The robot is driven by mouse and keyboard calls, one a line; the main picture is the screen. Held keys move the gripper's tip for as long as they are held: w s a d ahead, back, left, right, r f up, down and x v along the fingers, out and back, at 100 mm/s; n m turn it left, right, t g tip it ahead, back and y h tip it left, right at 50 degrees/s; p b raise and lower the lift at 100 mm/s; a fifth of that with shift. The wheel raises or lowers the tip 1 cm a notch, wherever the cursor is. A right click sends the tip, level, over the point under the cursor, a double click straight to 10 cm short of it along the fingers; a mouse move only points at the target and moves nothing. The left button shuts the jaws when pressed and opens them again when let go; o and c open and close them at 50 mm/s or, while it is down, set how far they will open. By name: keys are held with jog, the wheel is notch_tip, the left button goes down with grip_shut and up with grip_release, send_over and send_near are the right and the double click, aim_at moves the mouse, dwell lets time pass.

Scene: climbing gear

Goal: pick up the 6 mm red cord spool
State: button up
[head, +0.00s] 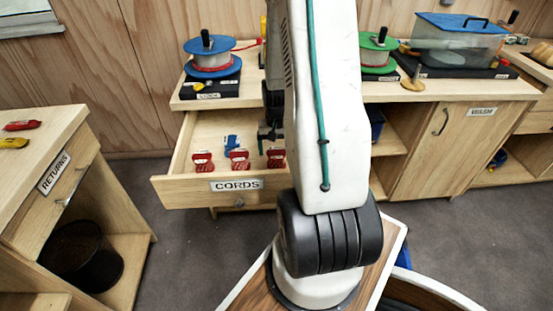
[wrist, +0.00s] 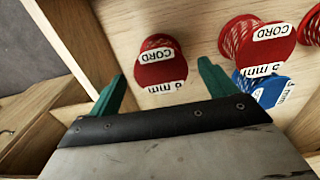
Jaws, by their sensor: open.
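Red cord spools lie in the open drawer: a left one (head: 202,161), a middle one (head: 239,159) and a right one (head: 276,157) in the head view. A blue spool (head: 232,143) lies behind the middle one. In the wrist view, one red spool (wrist: 160,52) shows between and beyond my open fingertips, with a white cord label; another red spool (wrist: 258,40) and the blue spool (wrist: 264,88) are to its right. Labels appear upside down, and I cannot read every size surely. My gripper (wrist: 162,74) is open and empty, above the drawer's right part in the head view (head: 268,134).
The drawer (head: 175,192), labelled CORDS, has its wooden walls around the spools. The bench above holds a blue-flanged spool (head: 212,62), a green-flanged spool (head: 376,55) and a blue-lidded box (head: 455,45). A RETURNS cabinet (head: 75,150) stands at left. Floor between is clear.

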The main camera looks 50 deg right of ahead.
aim_at(276, 156)
notch_tip(276, 156, down, 4)
jog(key=shift+w+f, duration=0.1)
jog(key=shift+f, duration=0.1)
jog(key=shift+c, duration=0.3)
jog(key=c, duration=1)
jog(key=shift+r, duration=0.15)
jog(key=shift+c, duration=0.2)
